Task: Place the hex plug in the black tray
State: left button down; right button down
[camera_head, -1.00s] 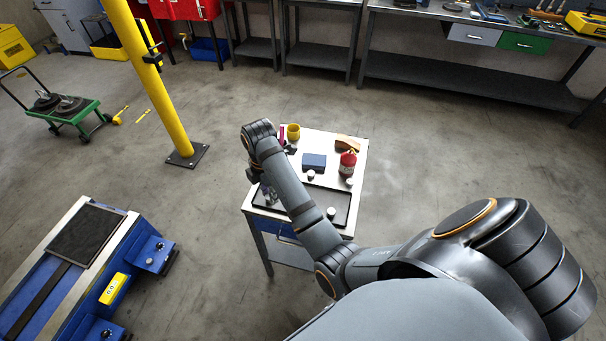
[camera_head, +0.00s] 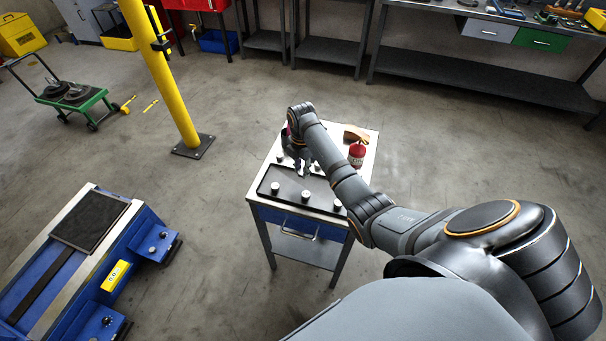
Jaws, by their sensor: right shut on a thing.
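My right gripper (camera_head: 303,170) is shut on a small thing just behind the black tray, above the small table. The thing is too small and too hidden by the fingers to make out its shape. A pale plug (camera_head: 316,168) shows close to the right of the fingers. The black tray (camera_head: 262,191) lies along the table's front edge. I cannot tell which plug is hexagonal. My left gripper is not in view.
A red container (camera_head: 356,153) and an orange-brown item (camera_head: 356,133) stand at the table's back right. Another small pale piece (camera_head: 280,158) is at the back left. My right arm covers part of the table's right side. Open floor surrounds the table.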

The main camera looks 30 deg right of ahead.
jog(key=shift+d+f, duration=0.15)
notch_tip(320, 180, down, 2)
jog(key=shift+d+f+p, duration=0.15)
jog(key=shift+f+p, duration=0.1)
jog(key=shift+p, duration=0.2)
jog(key=shift+w+f, duration=0.1)
jog(key=shift+f, duration=0.35)
jog(key=shift+f, duration=0.15)
jog(key=c, duration=1.1)
grip_release()
